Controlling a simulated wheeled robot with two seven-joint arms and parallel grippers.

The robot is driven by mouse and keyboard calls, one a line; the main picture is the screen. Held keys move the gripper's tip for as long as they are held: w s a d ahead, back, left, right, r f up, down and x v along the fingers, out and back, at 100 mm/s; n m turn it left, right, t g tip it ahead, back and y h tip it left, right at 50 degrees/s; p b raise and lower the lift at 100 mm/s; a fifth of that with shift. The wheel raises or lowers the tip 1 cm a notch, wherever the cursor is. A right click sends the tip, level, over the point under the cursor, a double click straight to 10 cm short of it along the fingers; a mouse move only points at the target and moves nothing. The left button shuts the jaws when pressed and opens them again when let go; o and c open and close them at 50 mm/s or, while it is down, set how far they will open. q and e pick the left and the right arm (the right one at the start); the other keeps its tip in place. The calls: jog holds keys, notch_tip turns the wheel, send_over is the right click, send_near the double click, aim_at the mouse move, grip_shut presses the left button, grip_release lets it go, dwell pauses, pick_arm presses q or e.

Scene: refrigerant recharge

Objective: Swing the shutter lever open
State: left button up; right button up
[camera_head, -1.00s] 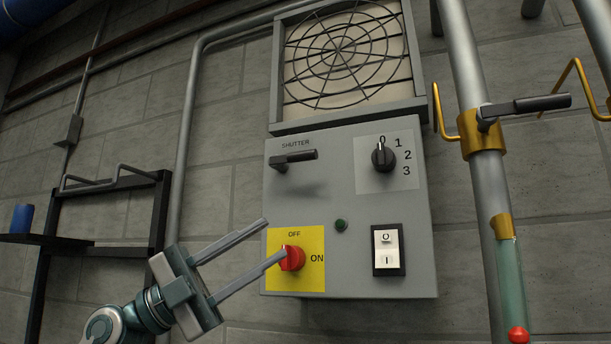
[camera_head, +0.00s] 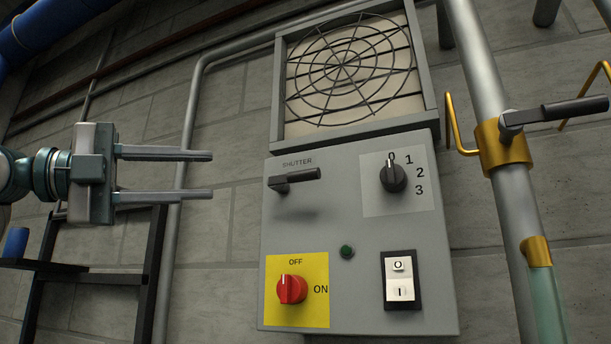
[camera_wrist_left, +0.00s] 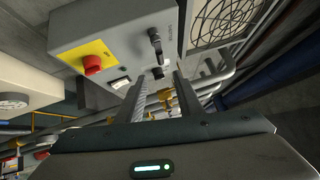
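The black shutter lever (camera_head: 295,179) sits at the upper left of the grey control box (camera_head: 320,230), under the word SHUTTER. Its handle points right, nearly horizontal. My left gripper (camera_head: 212,175) is left of the box in the head view, level with the lever, its two fingers apart and pointing right. Nothing is between the fingers, and a gap lies between the fingertips and the lever. In the left wrist view the lever (camera_wrist_left: 155,42) shows above the open fingers (camera_wrist_left: 160,88). My right gripper is in neither view.
On the box are a red switch (camera_head: 291,289) on a yellow plate, a black dial (camera_head: 393,178), a green button (camera_head: 347,252) and a white rocker (camera_head: 400,280). A caged vent (camera_head: 350,70) is above. A pipe with a black-handled valve (camera_head: 505,145) stands right. A dark shelf frame (camera_head: 150,260) stands left.

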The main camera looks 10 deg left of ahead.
aim_at(298, 174)
pick_arm(q)
jog(key=shift+d, duration=0.1)
jog(key=p+x, duration=0.7)
jog(key=x, duration=0.9)
jog(key=shift+s+r, duration=0.1)
jog(key=shift+w+d+p, duration=0.4)
jog(key=shift+d, duration=0.15)
grip_shut()
